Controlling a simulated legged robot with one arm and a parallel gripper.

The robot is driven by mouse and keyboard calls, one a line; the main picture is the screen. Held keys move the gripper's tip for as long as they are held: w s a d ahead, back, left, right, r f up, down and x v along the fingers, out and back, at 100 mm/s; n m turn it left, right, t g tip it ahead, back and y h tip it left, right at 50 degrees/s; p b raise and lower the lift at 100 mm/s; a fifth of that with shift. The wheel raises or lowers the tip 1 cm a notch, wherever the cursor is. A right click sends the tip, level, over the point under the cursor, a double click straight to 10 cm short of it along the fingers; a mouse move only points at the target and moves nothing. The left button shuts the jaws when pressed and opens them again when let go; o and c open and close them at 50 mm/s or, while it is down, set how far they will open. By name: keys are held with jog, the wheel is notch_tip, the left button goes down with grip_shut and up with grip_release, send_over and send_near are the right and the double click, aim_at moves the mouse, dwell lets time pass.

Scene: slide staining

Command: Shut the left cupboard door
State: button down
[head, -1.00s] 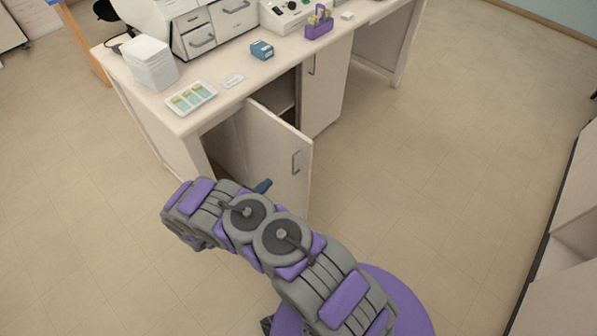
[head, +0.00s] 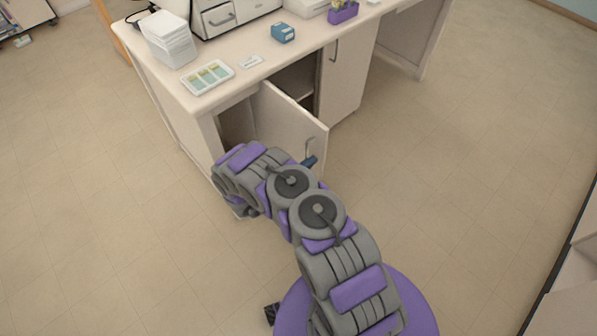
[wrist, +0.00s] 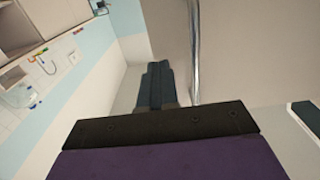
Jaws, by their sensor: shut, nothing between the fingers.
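The left cupboard door (head: 285,122) is beige and stands open, swung out from the cabinet under the counter. Its metal handle (head: 311,147) is near its free edge; in the wrist view it is a shiny bar (wrist: 195,50) just right of the fingers. My gripper (head: 309,162) is shut and empty, at the door's outer face by the lower end of the handle. In the wrist view the dark fingers (wrist: 155,85) are together. I cannot tell whether they touch the door or handle. My arm hides the door's lower part.
The right cupboard door (head: 345,75) is shut. Floor to the right is clear. Another cabinet (head: 565,300) stands at far right.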

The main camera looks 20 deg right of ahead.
jog(key=shift+b+x, duration=0.35)
jog(key=shift+x, duration=0.8)
jog(key=shift+a, duration=0.1)
